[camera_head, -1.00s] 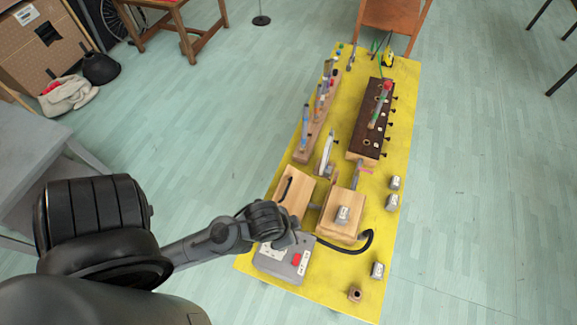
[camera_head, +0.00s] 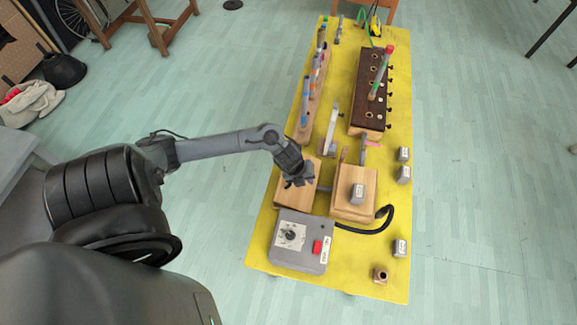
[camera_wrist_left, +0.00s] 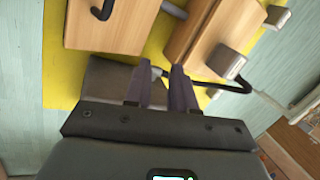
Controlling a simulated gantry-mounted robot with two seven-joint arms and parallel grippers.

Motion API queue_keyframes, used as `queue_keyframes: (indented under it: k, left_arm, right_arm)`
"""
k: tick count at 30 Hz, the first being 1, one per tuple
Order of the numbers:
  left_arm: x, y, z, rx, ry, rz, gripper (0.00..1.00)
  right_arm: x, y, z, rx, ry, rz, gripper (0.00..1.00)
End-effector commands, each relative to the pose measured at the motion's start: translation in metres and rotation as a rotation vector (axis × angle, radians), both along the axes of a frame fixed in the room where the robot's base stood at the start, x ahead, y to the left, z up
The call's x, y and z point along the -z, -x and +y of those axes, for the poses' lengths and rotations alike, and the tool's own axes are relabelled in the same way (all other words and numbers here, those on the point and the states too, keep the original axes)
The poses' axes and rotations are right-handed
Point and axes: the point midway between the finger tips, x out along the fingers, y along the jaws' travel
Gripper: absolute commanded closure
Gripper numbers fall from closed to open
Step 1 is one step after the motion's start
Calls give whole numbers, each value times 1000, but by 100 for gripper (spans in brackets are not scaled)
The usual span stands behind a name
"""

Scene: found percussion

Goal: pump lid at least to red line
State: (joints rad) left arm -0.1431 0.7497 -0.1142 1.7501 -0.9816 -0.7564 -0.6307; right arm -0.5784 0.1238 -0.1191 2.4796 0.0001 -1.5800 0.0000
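The wooden lid (camera_head: 293,196) lies left of a wooden box (camera_head: 353,205) on the yellow table. In the left wrist view the lid (camera_wrist_left: 125,25) carries a black handle (camera_wrist_left: 103,10) at the top edge. My left gripper (camera_head: 298,180) hangs over the lid in the head view and hides the handle there. In the left wrist view its fingers (camera_wrist_left: 160,75) are apart with nothing between them, and the handle lies away from the tips. A small pink-red strip (camera_head: 374,146) shows behind the wooden box; I cannot tell whether it is the red line. My right gripper is not in view.
A grey control box (camera_head: 290,240) with a dial and red button stands in front of the lid. A metal weight (camera_head: 357,192) sits on the wooden box, and a black hose (camera_head: 380,215) curves beside it. An upright metal piece (camera_head: 330,128) stands behind the lid.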

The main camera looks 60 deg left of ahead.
Motion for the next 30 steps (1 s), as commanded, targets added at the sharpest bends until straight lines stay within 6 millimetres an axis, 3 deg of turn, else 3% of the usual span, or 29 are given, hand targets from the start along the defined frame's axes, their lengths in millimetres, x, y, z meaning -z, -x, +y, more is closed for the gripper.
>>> queue_keyframes:
  k: [1, 3, 9, 17, 30]
  left_arm:
    - [13, -1, 28, 71, -27, 32, 75]
    - [17, 3, 53, 153, -36, 77, 75]
    - [16, 14, 91, 267, -34, 152, 75]
    - [35, 14, 94, 282, -27, 165, 75]
    - [99, 6, 86, 281, -27, 165, 75]
  right_arm:
    - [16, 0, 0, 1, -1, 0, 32]
    - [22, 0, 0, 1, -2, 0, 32]
    - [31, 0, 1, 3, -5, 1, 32]
    - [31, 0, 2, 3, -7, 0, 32]
    - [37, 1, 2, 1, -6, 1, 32]
